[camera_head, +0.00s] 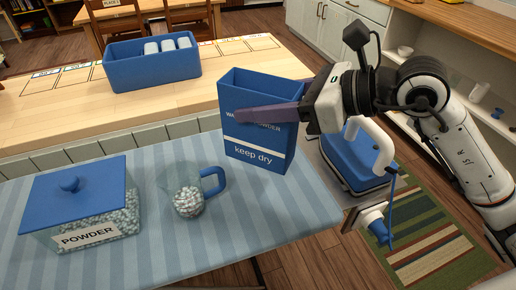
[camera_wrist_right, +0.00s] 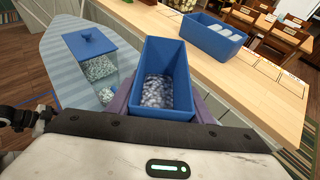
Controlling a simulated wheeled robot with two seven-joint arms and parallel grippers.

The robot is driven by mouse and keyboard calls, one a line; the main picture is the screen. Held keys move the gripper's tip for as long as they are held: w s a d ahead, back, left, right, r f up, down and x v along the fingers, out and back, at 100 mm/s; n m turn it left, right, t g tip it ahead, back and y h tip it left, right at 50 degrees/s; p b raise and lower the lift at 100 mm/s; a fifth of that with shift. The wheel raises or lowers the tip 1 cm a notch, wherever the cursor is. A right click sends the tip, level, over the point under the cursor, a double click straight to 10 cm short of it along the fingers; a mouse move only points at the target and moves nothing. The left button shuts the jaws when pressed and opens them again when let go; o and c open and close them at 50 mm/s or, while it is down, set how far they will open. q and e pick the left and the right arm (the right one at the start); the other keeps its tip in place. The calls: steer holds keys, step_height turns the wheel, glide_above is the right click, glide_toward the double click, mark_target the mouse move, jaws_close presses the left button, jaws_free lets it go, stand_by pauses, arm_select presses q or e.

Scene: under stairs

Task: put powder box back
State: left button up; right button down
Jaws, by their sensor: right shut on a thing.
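The powder box (camera_head: 252,152) is a tall, open-topped blue carton with a "keep dry" label. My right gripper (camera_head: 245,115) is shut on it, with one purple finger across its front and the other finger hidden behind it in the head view. The box is upright or nearly so, over the right part of the striped ironing board (camera_head: 120,268). I cannot tell if its base touches the board. In the right wrist view the box (camera_wrist_right: 165,53) is between both fingers, with pale granules inside. My left gripper is not in view.
On the board stand a clear, blue-lidded POWDER bin (camera_head: 75,187) and a clear cup (camera_head: 187,190) with a blue handle. A wooden counter (camera_head: 230,65) behind has marked, labelled spaces and a blue tub (camera_head: 150,72) with white items. A blue-and-white appliance (camera_head: 352,160) is at right.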

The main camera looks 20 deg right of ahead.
mark_target(262, 137)
steer(key=shift+s+f, duration=0.1)
steer(key=shift+f, duration=3.6)
steer(key=c, duration=1.3)
jaws_free()
steer(key=shift+f, duration=0.2)
steer(key=shift+c, duration=0.2)
steer(key=o, duration=0.4)
steer(key=shift+o, duration=0.2)
steer(key=shift+r, duration=0.1)
